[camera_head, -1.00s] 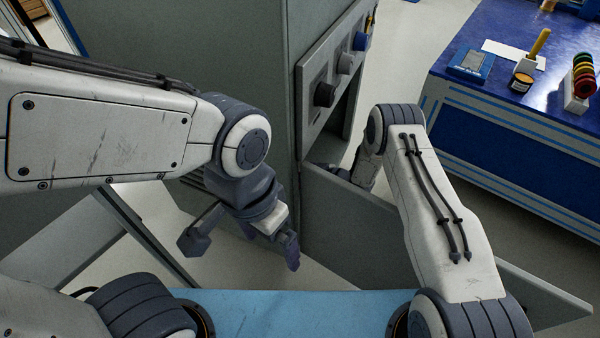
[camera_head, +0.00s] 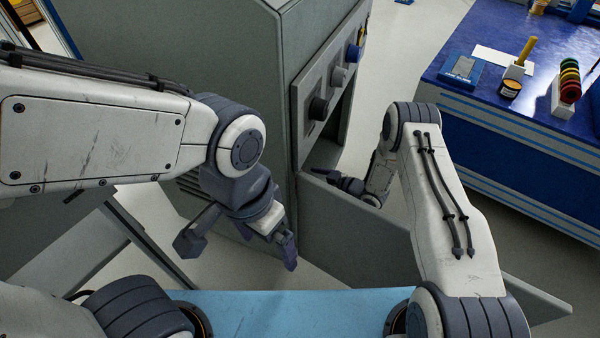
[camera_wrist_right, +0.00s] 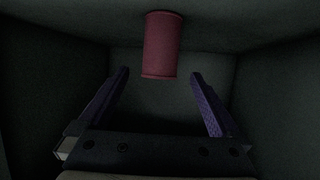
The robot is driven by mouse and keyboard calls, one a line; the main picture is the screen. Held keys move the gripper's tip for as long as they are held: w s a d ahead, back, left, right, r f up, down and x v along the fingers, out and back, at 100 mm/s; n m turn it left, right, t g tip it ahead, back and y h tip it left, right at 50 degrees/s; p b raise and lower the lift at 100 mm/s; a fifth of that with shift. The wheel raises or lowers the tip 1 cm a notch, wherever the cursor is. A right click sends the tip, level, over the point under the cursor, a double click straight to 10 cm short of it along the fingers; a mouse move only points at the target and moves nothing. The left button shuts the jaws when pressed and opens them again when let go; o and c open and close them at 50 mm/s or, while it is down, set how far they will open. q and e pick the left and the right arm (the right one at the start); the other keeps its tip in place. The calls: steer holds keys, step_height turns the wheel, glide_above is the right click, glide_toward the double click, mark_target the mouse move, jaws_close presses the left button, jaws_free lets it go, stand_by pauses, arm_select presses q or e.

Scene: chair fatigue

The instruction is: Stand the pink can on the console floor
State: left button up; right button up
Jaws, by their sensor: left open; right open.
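The pink can (camera_wrist_right: 161,45) shows in the right wrist view, inside a dark compartment, with its long axis running up and down the picture. It is beyond and between my right gripper's fingers, apart from them. I cannot tell which surface it rests on. My right gripper (camera_wrist_right: 160,88) is open and empty. In the head view my right gripper (camera_head: 338,179) is partly hidden at the low opening of the grey console (camera_head: 215,75). The can is not visible in the head view. My left gripper (camera_head: 287,250) is open and empty in front of the console.
A grey open panel (camera_head: 400,242) juts out from the console beside my right arm. Knobs (camera_head: 318,107) line the console face. A blue bench (camera_head: 500,125) at the right holds a cup, a device and coloured rings. Pale floor lies between console and bench.

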arm_select(q)
step_height(320, 180, up, 3)
steer(key=shift+f+p, duration=0.15)
steer(key=shift+p, duration=0.8)
arm_select(e)
steer(key=v, duration=0.6)
steer(key=shift+f, duration=0.1)
steer(key=b+x, duration=0.6)
steer(key=x, duration=0.5)
steer(key=shift+w+a+f, duration=0.15)
steer(key=shift+a+f, duration=0.05)
steer(key=shift+a, duration=0.05)
step_height(320, 180, up, 3)
steer(key=shift+w+a+r+p, duration=0.1)
steer(key=shift+w+a+p, duration=0.1)
steer(key=shift+p, duration=1.05)
steer(key=shift+r+p, duration=0.45)
arm_select(q)
steer(key=f, duration=0.2)
steer(key=shift+d+f, duration=0.2)
steer(key=shift+f, duration=0.1)
steer(key=shift+f, duration=0.15)
arm_select(e)
steer(key=shift+f, duration=0.15)
